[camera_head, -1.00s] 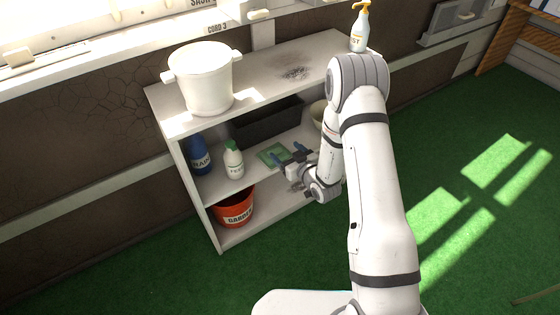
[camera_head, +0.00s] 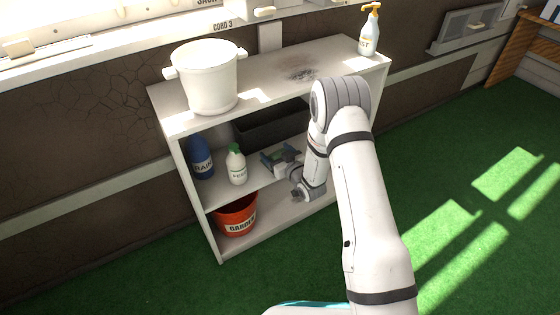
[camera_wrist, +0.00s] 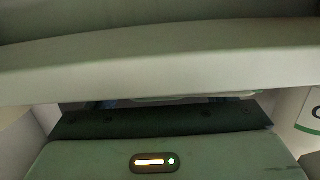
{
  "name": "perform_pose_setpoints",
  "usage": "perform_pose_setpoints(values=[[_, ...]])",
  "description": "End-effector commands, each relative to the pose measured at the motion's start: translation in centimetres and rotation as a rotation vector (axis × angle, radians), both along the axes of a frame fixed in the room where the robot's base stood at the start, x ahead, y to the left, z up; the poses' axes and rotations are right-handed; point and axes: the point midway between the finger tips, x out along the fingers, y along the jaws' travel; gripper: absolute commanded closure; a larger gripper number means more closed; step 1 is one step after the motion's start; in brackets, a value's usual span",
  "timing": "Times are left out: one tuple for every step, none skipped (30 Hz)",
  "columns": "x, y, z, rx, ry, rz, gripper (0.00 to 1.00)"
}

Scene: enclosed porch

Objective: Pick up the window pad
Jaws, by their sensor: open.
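The window pad (camera_head: 277,154) looks like a small flat green thing on the middle shelf, in front of the dark bin. It is mostly hidden by my gripper in the head view. My gripper (camera_head: 281,158) reaches into the shelf, its blue fingertips open at the pad. I cannot tell whether they touch it. In the wrist view, parts of blue fingers show at both sides of a pale edge under a shelf board, and most of the pad is hidden.
The white shelf unit's top board (camera_head: 262,76) is above my gripper, and it fills the upper wrist view (camera_wrist: 160,60). A green-capped bottle (camera_head: 237,168) and blue bottle (camera_head: 201,160) stand left. A dark bin (camera_head: 270,125) is behind. An orange bucket (camera_head: 236,217) sits below.

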Motion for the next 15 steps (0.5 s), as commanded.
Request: perform_pose_setpoints(values=[[0.00, -0.03, 0.03, 0.000, 0.000, 0.000, 0.24], [0.00, -0.04, 0.03, 0.000, 0.000, 0.000, 0.25], [-0.01, -0.05, 0.04, 0.000, 0.000, -0.001, 0.28], [-0.01, -0.05, 0.03, 0.000, 0.000, -0.001, 0.30], [-0.01, -0.07, 0.03, 0.000, 0.000, -0.001, 0.33], [0.00, -0.08, 0.03, 0.000, 0.000, -0.001, 0.36], [-0.01, -0.08, 0.03, 0.000, 0.000, -0.001, 0.39], [-0.01, -0.09, 0.03, 0.000, 0.000, -0.001, 0.41], [0.00, -0.10, 0.03, 0.000, 0.000, -0.001, 0.44], [-0.01, -0.10, 0.03, 0.000, 0.000, -0.001, 0.47], [-0.01, -0.10, 0.03, 0.000, 0.000, -0.001, 0.49], [-0.01, -0.11, 0.02, 0.000, 0.000, -0.001, 0.52], [0.00, -0.12, 0.02, 0.000, 0.000, -0.001, 0.55], [-0.01, -0.13, 0.02, 0.000, 0.000, -0.001, 0.57], [0.00, -0.13, 0.02, 0.000, 0.000, -0.001, 0.61]])
